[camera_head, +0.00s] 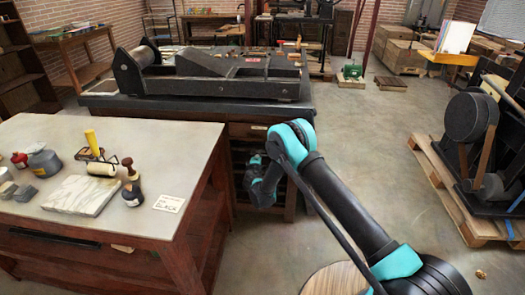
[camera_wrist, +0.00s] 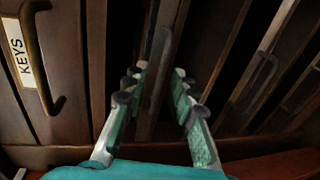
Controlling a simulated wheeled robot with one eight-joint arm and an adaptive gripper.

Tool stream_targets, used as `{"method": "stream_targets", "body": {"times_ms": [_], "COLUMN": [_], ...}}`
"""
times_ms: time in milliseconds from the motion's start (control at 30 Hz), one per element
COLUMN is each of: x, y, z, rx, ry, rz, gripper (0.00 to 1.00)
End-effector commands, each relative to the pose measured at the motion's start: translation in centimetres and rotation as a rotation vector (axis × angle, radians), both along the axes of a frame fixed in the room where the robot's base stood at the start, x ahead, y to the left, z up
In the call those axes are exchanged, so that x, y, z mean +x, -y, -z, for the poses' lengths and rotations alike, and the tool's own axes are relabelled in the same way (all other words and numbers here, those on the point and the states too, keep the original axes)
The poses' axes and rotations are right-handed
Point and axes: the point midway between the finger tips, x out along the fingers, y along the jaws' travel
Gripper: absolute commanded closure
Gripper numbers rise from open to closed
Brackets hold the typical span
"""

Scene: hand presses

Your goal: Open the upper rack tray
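The rack (camera_head: 240,160) is in the side of the dark cabinet in the head view, under a labelled drawer. My arm's end covers part of it, and my fingers are hard to make out there. In the wrist view, turned sideways, my gripper (camera_wrist: 156,88) is open. Its two fingers stand on either side of the upper rack tray's narrow front and handle (camera_wrist: 158,70). I cannot tell whether they touch it. A lower tray handle (camera_wrist: 263,72) shows farther right. The upper tray looks in line with the rack.
The KEYS drawer (camera_wrist: 22,60), with its curved handle, is beside the rack at the left of the wrist view. A worktable (camera_head: 120,135) with ink tools stands left of my arm. A press on a pallet (camera_head: 450,190) is at right.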

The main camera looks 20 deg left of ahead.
Motion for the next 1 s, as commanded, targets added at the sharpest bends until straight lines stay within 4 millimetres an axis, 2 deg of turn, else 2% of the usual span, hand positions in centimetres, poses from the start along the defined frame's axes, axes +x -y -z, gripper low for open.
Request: {"method": "stream_targets", "body": {"times_ms": [367, 500, 600, 1000], "x": [-0.15, -0.15, -0.14, -0.14], "y": [-0.18, -0.17, -0.16, -0.16], "z": [0.21, 0.21, 0.21, 0.22], "rx": [0.000, 0.000, 0.000, 0.000], "ry": [0.000, 0.000, 0.000, 0.000], "rz": [-0.001, -0.001, -0.001, -0.001], "gripper": [0.73, 0.91, 1.00, 1.00]}}
